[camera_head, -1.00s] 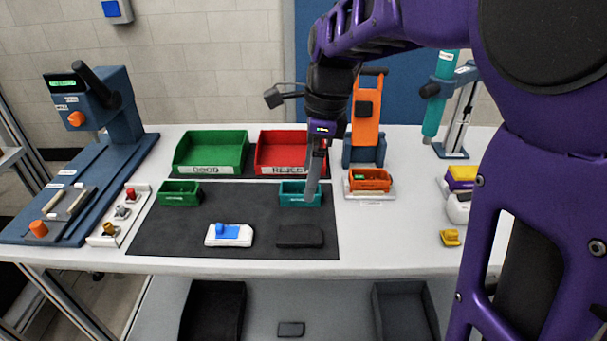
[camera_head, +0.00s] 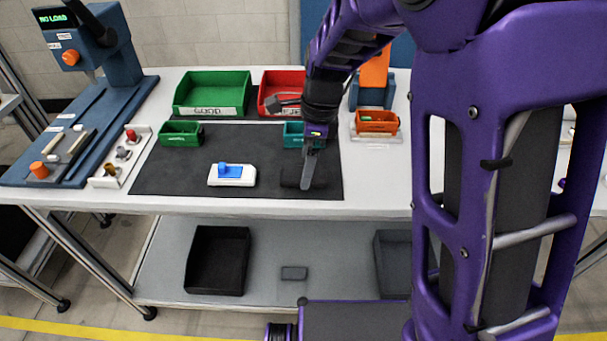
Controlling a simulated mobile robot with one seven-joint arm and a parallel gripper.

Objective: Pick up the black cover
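The black cover (camera_head: 290,178) is a dark, rounded, flat piece lying on the dark mat (camera_head: 160,178), right of the white-and-blue part. My gripper (camera_head: 307,180) points down at the cover, with its grey finger in front of the cover's right part. The finger hides some of the cover, and I cannot tell whether they touch. The fingers overlap from this side, so I cannot see the gap between them.
A white part with a blue top (camera_head: 232,175) lies left of the cover. A teal bin (camera_head: 291,133) stands close behind my gripper. Green (camera_head: 212,92) and red (camera_head: 279,88) bins stand farther back. The lower shelf holds a black tray (camera_head: 217,260) and a small dark piece (camera_head: 294,273).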

